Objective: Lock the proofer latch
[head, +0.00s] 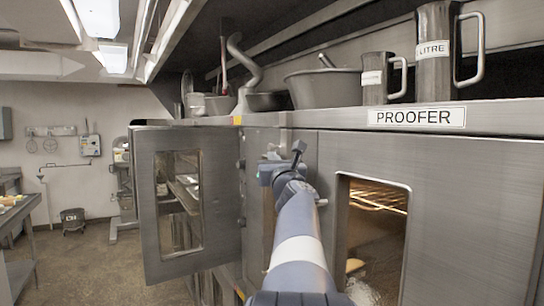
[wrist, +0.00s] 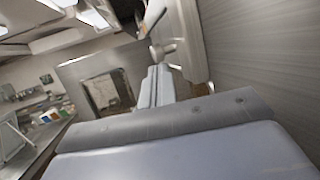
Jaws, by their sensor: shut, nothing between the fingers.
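The proofer (head: 480,190) fills the right of the head view, its right door closed flat with a lit window. My gripper (head: 271,160) is up against the cabinet front, by the left edge of that door, at the far end of my arm. In the wrist view my gripper (wrist: 158,76) has its narrow fingers together with nothing between them. A small grey fitting (wrist: 165,50) shows just past the fingertips; it may be the latch. My gripper and wrist hide much of that spot in the head view, so the latch's position and any contact cannot be told.
A windowed metal door (head: 155,200) stands swung open left of my gripper and also shows in the wrist view (wrist: 72,75). A shelf above the proofer carries a bowl (head: 322,88) and metal jugs (head: 435,60). The floor (head: 85,255) at left is mostly clear.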

